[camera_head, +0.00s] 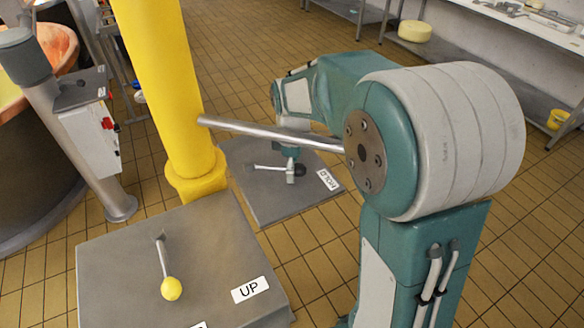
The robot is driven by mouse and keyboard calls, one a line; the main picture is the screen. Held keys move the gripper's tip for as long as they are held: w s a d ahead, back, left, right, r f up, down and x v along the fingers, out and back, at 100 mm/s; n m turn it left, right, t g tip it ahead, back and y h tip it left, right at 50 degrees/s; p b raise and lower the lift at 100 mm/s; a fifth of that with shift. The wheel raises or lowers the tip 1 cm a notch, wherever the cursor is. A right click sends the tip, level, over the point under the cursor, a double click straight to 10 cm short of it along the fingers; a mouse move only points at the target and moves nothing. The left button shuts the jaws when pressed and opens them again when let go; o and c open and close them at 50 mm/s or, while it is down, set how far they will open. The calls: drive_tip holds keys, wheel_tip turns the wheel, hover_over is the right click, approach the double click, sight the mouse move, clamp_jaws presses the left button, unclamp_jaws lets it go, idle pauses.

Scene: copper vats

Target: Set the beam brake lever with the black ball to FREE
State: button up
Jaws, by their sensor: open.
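The lever with the black ball (299,170) stands on the farther grey plate (265,205), behind the yellow column. Its thin metal rod (265,168) runs to the right, with the ball at its right end. A white label (328,180) lies to the right of the ball; it seems to read HOLD. No FREE label is visible to me. My gripper (291,174) is small in the picture, at the end of my arm, pointing down beside the black ball and overlapping it. The jaws are open. I cannot tell whether they touch the ball or rod.
A nearer grey plate (130,270) carries a lever with a yellow ball (172,288) and an UP label (251,289). The thick yellow column (170,80) stands left of my arm. A bare metal bar (265,132) crosses above the farther plate.

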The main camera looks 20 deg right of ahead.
drive_tip(key=shift+d+f, duration=0.3)
drive_tip(key=shift+f, duration=0.05)
drive_tip(key=shift+d+f, duration=0.1)
drive_tip(key=shift+d, duration=0.55)
drive_tip(key=shift+a, duration=0.5)
clamp_jaws()
